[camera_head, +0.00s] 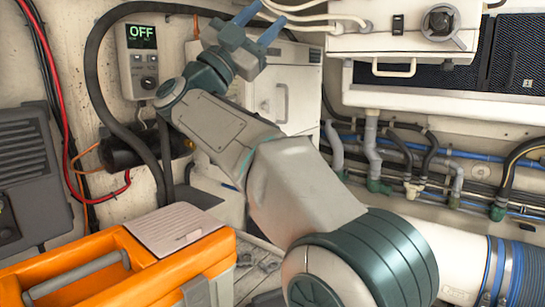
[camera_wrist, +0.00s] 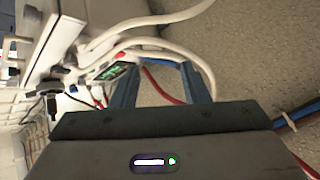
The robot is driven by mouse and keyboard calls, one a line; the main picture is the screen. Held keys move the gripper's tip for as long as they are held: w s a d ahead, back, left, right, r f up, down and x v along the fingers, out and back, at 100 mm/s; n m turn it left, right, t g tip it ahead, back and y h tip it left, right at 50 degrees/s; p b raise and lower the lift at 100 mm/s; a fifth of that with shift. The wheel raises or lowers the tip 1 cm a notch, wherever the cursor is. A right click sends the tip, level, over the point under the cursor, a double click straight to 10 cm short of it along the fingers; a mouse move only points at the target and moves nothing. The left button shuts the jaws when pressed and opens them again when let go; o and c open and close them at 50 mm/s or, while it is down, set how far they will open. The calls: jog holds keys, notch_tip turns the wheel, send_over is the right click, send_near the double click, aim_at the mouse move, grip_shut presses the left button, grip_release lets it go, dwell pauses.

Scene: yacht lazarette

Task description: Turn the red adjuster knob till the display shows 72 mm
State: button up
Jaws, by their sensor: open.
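My gripper (camera_head: 262,22) is raised at the top of the head view, left of a white wall box, with its blue fingers apart. In the wrist view my gripper (camera_wrist: 160,78) is open, with nothing seen between the fingers but cable and wall. A small red part (camera_wrist: 120,56), possibly the red adjuster knob, shows just beyond the left finger. Beside it is a small green-lit display (camera_wrist: 112,72), too small and slanted to read. The red knob cannot be made out in the head view. Another display (camera_head: 141,36) there reads OFF.
The white box (camera_head: 400,40) at upper right carries a dark round knob (camera_head: 440,22) and a handle. White cables (camera_wrist: 150,22) run close by the fingers. An orange toolbox (camera_head: 120,265) stands at lower left. Pipes and hoses (camera_head: 420,165) line the right wall.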

jog(key=w+f+n+t+y, duration=0.3)
jog(key=f+n+y, duration=0.4)
jog(key=n+y, duration=0.55)
jog(key=w+f+n+t+y, duration=0.3)
jog(key=f+n+y, duration=0.4)
jog(key=n+y, duration=0.5)
jog(key=s+d+f+g, duration=0.3)
jog(key=s+f+g, duration=0.1)
jog(key=f, duration=0.6)
jog(key=s+d+f+g, duration=0.3)
jog(key=s+f+g, duration=0.1)
jog(key=f, duration=0.6)
jog(key=s+d+f+m+g+h, duration=0.1)
jog(key=s+d+f+g, duration=0.4)
jog(key=s+f, duration=0.5)
jog(key=s+d+f+m+g+h, duration=0.1)
jog(key=s+d+f+m+g, duration=0.2)
jog(key=s+d+f, duration=0.3)
jog(key=s+f+g, duration=0.1)
jog(key=s+f, duration=0.4)
jog(key=s, duration=0.1)
jog(key=shift+g+h, duration=0.35)
jog(key=shift+g, duration=0.05)
jog(key=shift+r, duration=0.15)
jog(key=shift+c, duration=0.2)
